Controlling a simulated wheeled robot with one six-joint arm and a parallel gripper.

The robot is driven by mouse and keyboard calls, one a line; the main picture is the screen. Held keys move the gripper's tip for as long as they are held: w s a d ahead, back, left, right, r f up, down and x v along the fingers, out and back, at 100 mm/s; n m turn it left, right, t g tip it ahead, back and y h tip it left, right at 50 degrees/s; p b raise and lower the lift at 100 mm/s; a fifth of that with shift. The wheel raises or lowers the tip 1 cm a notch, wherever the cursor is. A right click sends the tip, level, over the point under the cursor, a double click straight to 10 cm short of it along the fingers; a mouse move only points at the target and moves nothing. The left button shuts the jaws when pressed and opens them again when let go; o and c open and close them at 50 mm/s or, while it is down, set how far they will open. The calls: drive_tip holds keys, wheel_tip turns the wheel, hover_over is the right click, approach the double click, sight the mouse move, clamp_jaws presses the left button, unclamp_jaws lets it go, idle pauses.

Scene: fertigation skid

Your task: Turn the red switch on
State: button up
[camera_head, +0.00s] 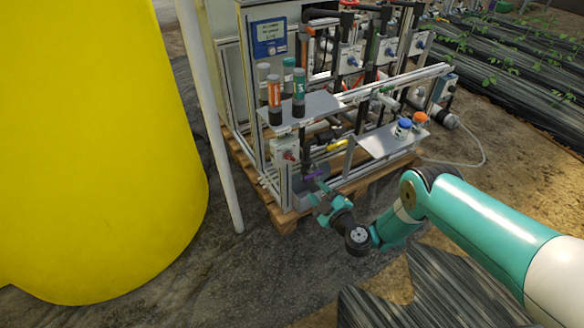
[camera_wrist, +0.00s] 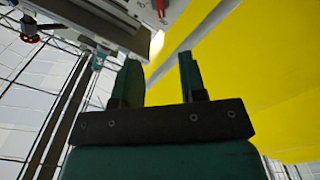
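A small red switch (camera_head: 290,156) shows on a light grey box at the near left corner of the skid frame. My gripper (camera_head: 318,190) is low in front of the skid, below and to the right of that switch and apart from it. In the wrist view, the two fingers of my gripper (camera_wrist: 160,70) stand apart with nothing between them. A red-and-dark knob-like part (camera_wrist: 28,28) shows at the upper left there, and a small red spot on a pale part lies beyond the fingertips. I cannot tell which one is the switch. Its setting is too small to read.
A large yellow tank (camera_head: 90,150) fills the left. A white post (camera_head: 208,115) stands between it and the skid. A shelf (camera_head: 290,108) with several bottles overhangs the switch area. A grey plate (camera_head: 385,142) carries blue- and orange-capped bottles. The skid rests on a wooden pallet (camera_head: 285,222).

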sight(291, 159)
drive_tip(key=b+x, duration=1.3)
drive_tip(key=x, duration=0.2)
drive_tip(key=shift+w+a, duration=0.25)
drive_tip(key=shift+a, duration=0.05)
drive_tip(key=shift+c, duration=0.2)
clamp_jaws()
